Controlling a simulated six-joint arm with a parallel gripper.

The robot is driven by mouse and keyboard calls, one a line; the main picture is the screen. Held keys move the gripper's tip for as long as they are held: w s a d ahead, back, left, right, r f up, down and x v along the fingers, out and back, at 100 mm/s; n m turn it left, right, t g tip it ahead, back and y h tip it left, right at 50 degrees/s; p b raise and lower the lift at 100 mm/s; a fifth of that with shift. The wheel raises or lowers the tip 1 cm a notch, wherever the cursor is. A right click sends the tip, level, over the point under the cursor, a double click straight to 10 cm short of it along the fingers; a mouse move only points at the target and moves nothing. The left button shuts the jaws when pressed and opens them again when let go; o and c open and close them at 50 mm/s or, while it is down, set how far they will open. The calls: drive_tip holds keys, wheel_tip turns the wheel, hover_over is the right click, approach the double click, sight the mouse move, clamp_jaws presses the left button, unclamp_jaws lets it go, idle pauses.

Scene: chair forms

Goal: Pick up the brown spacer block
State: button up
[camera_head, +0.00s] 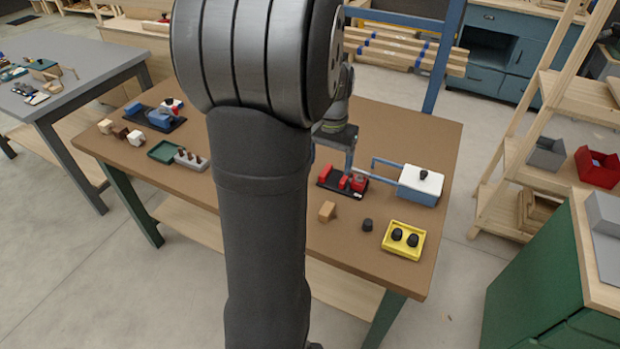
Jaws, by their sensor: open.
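A small dark brown block (120,132) sits near the left front edge of the brown-topped workbench, between a tan block (105,127) and a whitish block (135,138). A light wooden block (327,211) stands separately right of my arm, near the front edge. My gripper (335,150) is partly hidden behind my large dark arm link. It is over the middle of the bench, behind the red vise, open and well to the right of the dark brown block. Whether its fingertips touch anything cannot be seen.
A blue-and-black vise (160,115) and a green tray (165,151) are near the brown block. A red vise (347,181), a white-lidded blue box (421,185) and a yellow tray (391,252) with black knobs stand on the right. My arm hides the bench's middle.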

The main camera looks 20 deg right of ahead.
drive_tip(key=m, duration=1.8)
hover_over(327, 208)
drive_tip(key=f, duration=1.3)
drive_tip(key=shift+w+a, duration=0.15)
drive_tip(key=shift+w, duration=0.05)
drive_tip(key=shift+s+f, duration=0.15)
drive_tip(key=shift+f, duration=1.2)
drive_tip(key=shift+s+f, duration=0.1)
drive_tip(key=shift+f, duration=1.25)
drive_tip(key=c, duration=1)
